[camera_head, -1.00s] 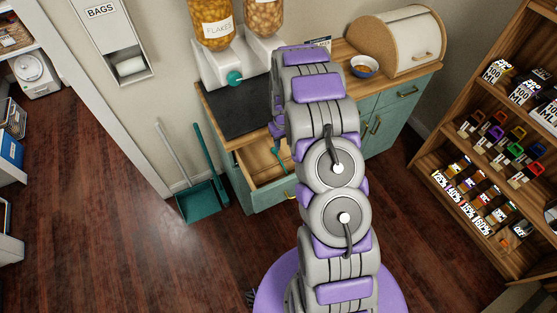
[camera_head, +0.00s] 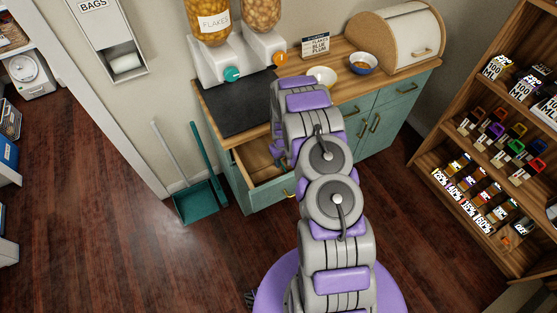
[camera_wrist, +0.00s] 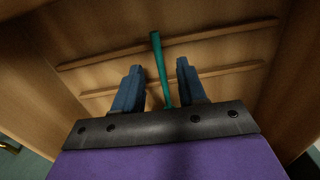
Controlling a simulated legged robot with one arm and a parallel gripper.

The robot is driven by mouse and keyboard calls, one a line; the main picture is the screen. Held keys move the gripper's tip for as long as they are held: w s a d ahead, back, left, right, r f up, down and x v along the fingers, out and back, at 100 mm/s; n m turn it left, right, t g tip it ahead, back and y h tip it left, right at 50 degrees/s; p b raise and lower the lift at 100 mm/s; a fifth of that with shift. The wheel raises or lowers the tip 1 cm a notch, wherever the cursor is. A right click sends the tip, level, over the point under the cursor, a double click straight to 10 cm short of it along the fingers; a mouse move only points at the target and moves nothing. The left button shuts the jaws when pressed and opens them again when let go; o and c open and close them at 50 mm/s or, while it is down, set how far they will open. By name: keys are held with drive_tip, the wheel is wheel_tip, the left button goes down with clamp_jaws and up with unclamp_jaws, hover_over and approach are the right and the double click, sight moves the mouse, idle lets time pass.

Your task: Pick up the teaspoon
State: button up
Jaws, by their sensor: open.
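The teal teaspoon (camera_wrist: 161,68) lies in the open wooden drawer (camera_head: 266,196), its narrow handle pointing up the wrist picture. My gripper (camera_wrist: 158,67) is open, with one blue finger on each side of the handle and a visible gap on both sides. The spoon's lower end is hidden behind my gripper's dark mount. The drawer's wooden floor (camera_wrist: 100,52) with raised strips fills the wrist view. In the head view my arm reaches down over the drawer and hides most of its right part.
The counter above holds cereal dispensers (camera_head: 221,62), a white bowl (camera_head: 322,76), a blue bowl (camera_head: 363,64) and a bread box (camera_head: 405,40). A teal dustpan (camera_head: 196,203) stands left of the cabinet. A product shelf (camera_head: 500,140) is at right.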

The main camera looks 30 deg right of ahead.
drive_tip(key=shift+f, duration=0.8)
drive_tip(key=shift+r, duration=0.1)
clamp_jaws()
